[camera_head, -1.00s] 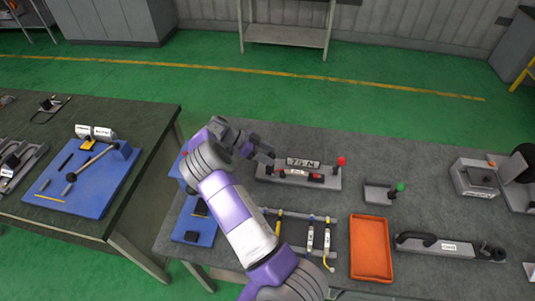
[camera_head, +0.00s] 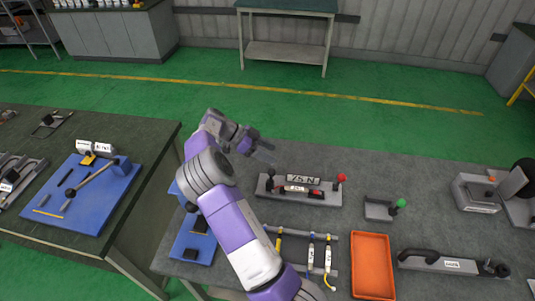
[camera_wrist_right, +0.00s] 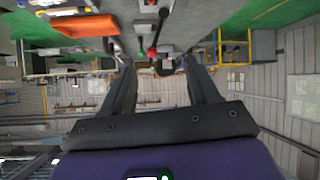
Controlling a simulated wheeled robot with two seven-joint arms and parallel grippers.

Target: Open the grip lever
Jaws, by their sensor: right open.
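A grey fixture (camera_head: 325,198) with a "7.5 N" label sits on the right bench. It has an upright lever with a red knob (camera_head: 341,177) at its right end and a dark post at its left end. I cannot tell for sure which part is the grip lever. My right gripper (camera_head: 266,150) is above and behind the fixture's left end, apart from it. In the right wrist view the right gripper (camera_wrist_right: 160,75) is open and empty, with a red knob (camera_wrist_right: 152,52) seen beyond and between its fingers. My left gripper is not in view.
A small stand with a green knob (camera_head: 401,203), an orange tray (camera_head: 373,265) and a black-handled tool (camera_head: 440,262) share the bench. Cables on a rack (camera_head: 310,255) lie in front of the fixture. A second table with a blue board (camera_head: 105,205) stands left, across a gap.

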